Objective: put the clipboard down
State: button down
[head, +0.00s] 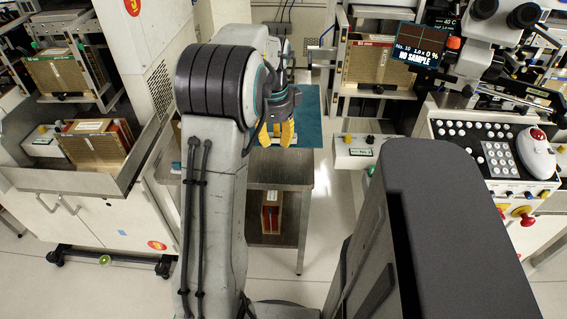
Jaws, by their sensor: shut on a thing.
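My gripper (277,134) hangs over a small grey table, its yellow fingers pointing down. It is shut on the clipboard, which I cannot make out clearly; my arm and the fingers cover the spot. A flat teal surface (309,122) shows on the table behind and to the right of the fingers. I cannot tell how far above the table the fingers are.
The table (285,172) has a lower shelf with a red and brown box (271,213). A cabinet with a box-filled tray (96,145) stands at left. Machines with a keypad (500,157) and microscope (500,12) stand at right. Floor shows right of the table.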

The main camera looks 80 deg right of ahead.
aim_at(277, 183)
notch_tip(277, 183, down, 18)
jog(key=shift+r+b, duration=0.1)
jog(key=shift+b, duration=1)
jog(key=c, duration=0.9)
grip_release()
jog(key=shift+c, duration=0.2)
